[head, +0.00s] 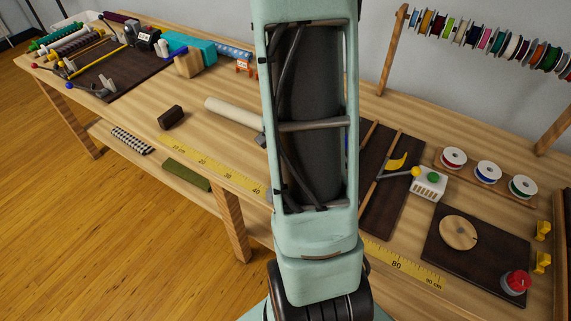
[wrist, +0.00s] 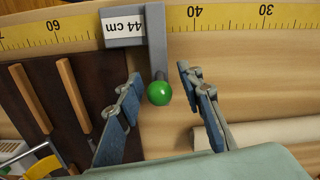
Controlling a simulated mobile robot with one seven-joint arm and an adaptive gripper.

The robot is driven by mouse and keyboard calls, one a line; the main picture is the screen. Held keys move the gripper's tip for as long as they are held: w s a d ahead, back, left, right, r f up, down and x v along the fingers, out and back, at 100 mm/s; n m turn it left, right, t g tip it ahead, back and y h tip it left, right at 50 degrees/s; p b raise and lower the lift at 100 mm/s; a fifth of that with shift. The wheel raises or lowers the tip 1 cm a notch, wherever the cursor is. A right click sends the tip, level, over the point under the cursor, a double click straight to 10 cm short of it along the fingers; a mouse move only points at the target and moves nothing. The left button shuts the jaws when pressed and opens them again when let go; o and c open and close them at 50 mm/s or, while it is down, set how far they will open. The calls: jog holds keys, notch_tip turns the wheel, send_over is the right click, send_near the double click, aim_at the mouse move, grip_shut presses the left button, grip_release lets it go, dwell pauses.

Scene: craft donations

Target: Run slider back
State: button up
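In the wrist view, a grey slider (wrist: 157,45) sits at the yellow measuring tape (wrist: 236,19), with a white label reading 44 cm (wrist: 126,24). A green ball knob (wrist: 159,93) sticks up from its near end. My gripper (wrist: 158,74) is open, with one blue-padded finger on each side of the knob. Gaps show between the knob and both fingers, so I am not holding it. The tape (head: 191,158) runs along the front edge of the bench there.
A pale roll (head: 230,112) lies left of my arm, with a dark block (head: 171,117) beside it.

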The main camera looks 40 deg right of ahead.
notch_tip(320, 180, up, 12)
jog(key=shift+f, duration=0.1)
dwell(0.5)
jog(key=shift+r, duration=0.2)
